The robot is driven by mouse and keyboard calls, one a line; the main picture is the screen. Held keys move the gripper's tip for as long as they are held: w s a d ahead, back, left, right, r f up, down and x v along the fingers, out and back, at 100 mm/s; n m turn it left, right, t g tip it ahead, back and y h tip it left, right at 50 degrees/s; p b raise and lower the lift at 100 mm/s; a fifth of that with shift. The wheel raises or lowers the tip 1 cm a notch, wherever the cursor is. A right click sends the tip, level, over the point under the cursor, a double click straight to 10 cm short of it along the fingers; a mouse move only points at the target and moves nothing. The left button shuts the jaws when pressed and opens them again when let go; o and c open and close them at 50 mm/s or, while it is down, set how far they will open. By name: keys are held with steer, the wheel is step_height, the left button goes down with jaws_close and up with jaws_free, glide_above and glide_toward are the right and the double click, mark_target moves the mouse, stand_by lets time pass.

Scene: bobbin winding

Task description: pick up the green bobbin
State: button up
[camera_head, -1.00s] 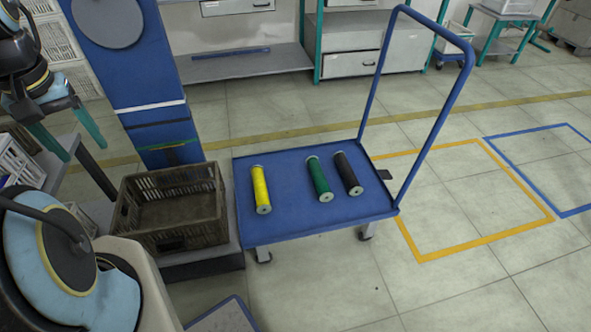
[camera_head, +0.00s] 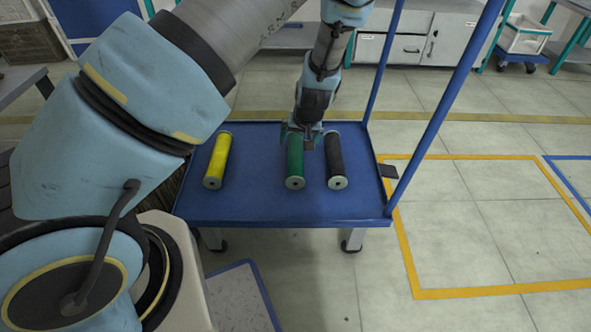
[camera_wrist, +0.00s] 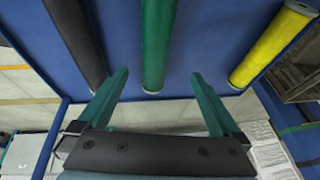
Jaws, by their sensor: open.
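The green bobbin (camera_head: 295,163) lies on the blue cart top (camera_head: 255,208), between the yellow bobbin (camera_head: 217,160) and the black bobbin (camera_head: 335,162). My gripper (camera_head: 298,143) is over the far part of the green bobbin in the head view and hides some of it. In the wrist view my gripper (camera_wrist: 155,88) is open and empty, its two teal fingers apart. There the green bobbin (camera_wrist: 157,45) runs between the lines of the fingers, with the black bobbin (camera_wrist: 78,40) left and the yellow bobbin (camera_wrist: 273,45) right. I cannot tell the exact height above the bobbin.
The cart's blue push handle (camera_head: 440,105) rises at the right. A crate (camera_wrist: 298,75) stands beside the cart's edge in the wrist view. Bare cart top lies in front of the bobbins. Yellow floor tape (camera_head: 410,255) marks open floor at right.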

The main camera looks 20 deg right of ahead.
mark_target(296, 155)
steer(key=shift+d+f, duration=0.2)
steer(key=shift+f, duration=0.3)
steer(key=shift+d+f, duration=0.15)
steer(key=shift+f, duration=0.3)
steer(key=b+x, duration=0.2)
steer(key=x, duration=0.7)
steer(key=shift+w+f+b, duration=0.25)
steer(key=shift+f+b, duration=0.05)
steer(key=shift+b, duration=0.1)
steer(key=shift+r, duration=0.1)
jaws_close()
